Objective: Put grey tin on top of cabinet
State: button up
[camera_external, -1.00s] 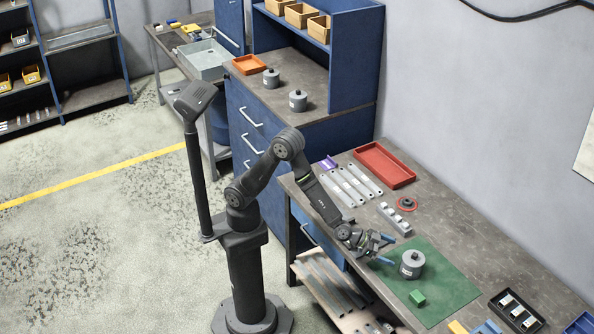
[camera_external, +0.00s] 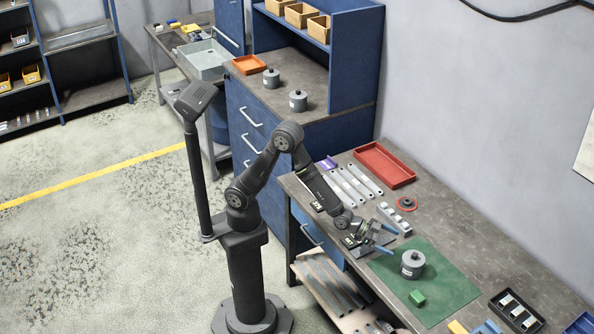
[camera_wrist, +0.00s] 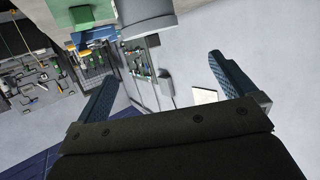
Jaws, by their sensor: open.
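A grey tin (camera_external: 412,264) with a small knob on its lid and a white label stands upright on the green mat (camera_external: 453,282) on the workbench. Part of a grey cylinder, apparently this tin, shows at the top of the wrist view (camera_wrist: 147,14). My gripper (camera_external: 387,243) is open and empty, left of the tin and apart from it. Its two blue fingers show spread in the wrist view (camera_wrist: 165,88). The blue cabinet (camera_external: 262,135) stands behind my arm. Two similar grey tins (camera_external: 298,101) (camera_external: 271,78) stand on its top.
An orange tray (camera_external: 249,65) sits on the cabinet top's left edge, and a shelf hutch (camera_external: 345,75) rises at its back. A green block (camera_external: 417,297) lies in front of the tin. Metal bars (camera_external: 355,185), a bracket (camera_external: 394,219) and a red tray (camera_external: 385,164) lie farther back.

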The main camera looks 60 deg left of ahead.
jog(key=a+m+g, duration=0.1)
jog(key=a, duration=0.1)
jog(key=m+g+h, duration=0.1)
jog(key=m+g, duration=0.1)
jog(key=g, duration=0.1)
send_near(421, 269)
jog(key=w+d+f, duration=0.1)
jog(key=d+f, duration=0.1)
jog(key=w+d+f, duration=0.1)
jog(key=d, duration=0.1)
jog(key=shift+w+f, duration=0.3)
dwell(0.6)
jog(key=c, duration=1.1)
jog(key=shift+c, duration=0.3)
jog(key=shift+r, duration=0.2)
